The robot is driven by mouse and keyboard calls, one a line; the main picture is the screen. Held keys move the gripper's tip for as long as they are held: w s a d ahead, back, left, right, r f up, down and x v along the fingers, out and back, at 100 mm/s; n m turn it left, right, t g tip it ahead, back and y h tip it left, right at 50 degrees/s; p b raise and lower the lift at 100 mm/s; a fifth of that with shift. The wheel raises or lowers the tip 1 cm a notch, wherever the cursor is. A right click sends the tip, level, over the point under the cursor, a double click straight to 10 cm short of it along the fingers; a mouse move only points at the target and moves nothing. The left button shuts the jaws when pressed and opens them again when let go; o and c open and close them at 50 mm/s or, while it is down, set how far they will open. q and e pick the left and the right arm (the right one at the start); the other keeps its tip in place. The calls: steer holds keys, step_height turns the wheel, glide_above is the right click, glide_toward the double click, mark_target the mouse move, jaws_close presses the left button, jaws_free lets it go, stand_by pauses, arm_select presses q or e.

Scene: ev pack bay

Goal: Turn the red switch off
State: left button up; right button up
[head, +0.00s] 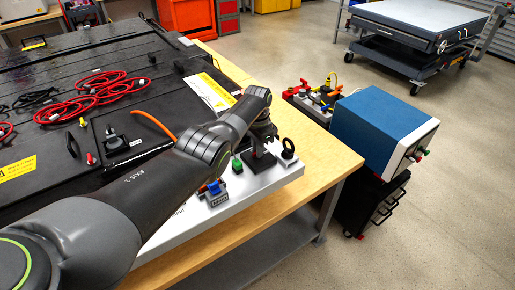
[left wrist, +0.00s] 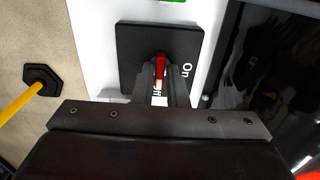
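The red switch (left wrist: 160,68) is a slim red lever on a square black plate (left wrist: 188,45), marked "On" and "Off", in the left wrist view. In the head view the black plate (head: 259,165) shows on the white panel (head: 225,205), but the lever is hidden behind my gripper. My left gripper (head: 264,148) points down over the plate. In the left wrist view its fingers (left wrist: 161,80) are close together with the red lever between them and look shut on it. My right gripper is in neither view.
A green block (head: 237,164), a blue connector (head: 214,188) and a black ring (head: 288,148) are close to my gripper. The black battery pack (head: 60,75) with red cables lies left. A blue-topped box (head: 384,120) stands beyond the wooden bench edge.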

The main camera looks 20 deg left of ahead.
arm_select(q)
steer(key=o, duration=0.3)
steer(key=shift+r, duration=0.6)
step_height(320, 180, up, 4)
steer(key=shift+r+p, duration=0.1)
steer(key=shift+p, duration=0.3)
step_height(320, 180, up, 12)
steer(key=b, duration=0.2)
steer(key=shift+b, duration=0.35)
steer(key=shift+r, duration=0.1)
